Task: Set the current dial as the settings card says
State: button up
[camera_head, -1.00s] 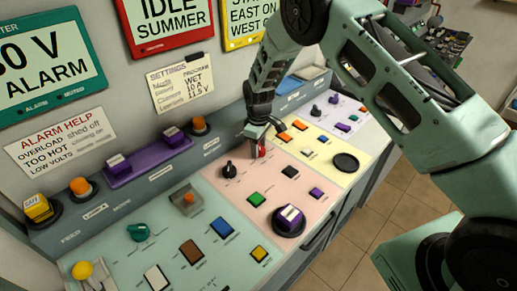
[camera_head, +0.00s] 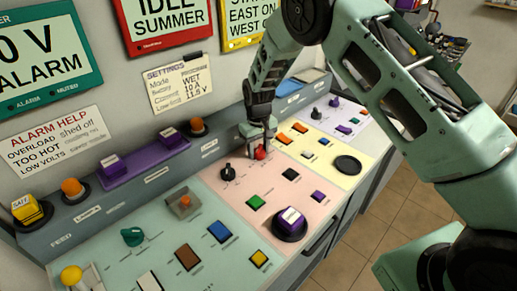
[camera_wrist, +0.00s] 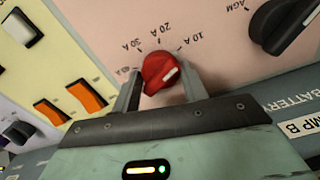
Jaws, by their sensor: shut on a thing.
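The current dial is a red knob (camera_wrist: 160,72) with a white pointer line, on the pink panel section. Around it are marks lettered 10 A, 20 A, 30 A and one partly hidden label. The white line points up and right in the wrist view, roughly toward the 10 A mark. My gripper (camera_wrist: 160,88) has a finger on either side of the knob and is shut on it. In the head view my gripper (camera_head: 258,143) reaches down over the red knob (camera_head: 261,153). The settings card (camera_head: 181,84) on the wall reads WET, 10 A, 11.5 V.
A black knob (camera_head: 228,172) stands close by the red one; its AGM label shows in the wrist view. Orange rocker switches (camera_wrist: 86,95) lie on the yellow section.

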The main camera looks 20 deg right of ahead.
aim_at(258, 148)
jog(key=shift+s+a+f, duration=0.1)
jog(key=shift+s+a, duration=0.05)
jog(key=shift+s, duration=0.05)
jog(key=o, duration=0.9)
jog(key=shift+w, duration=0.1)
jog(key=shift+r, duration=0.4)
notch_tip(258, 148, up, 17)
jog(key=b, duration=0.3)
jog(key=shift+f+b, duration=0.1)
jog(key=shift+b, duration=0.25)
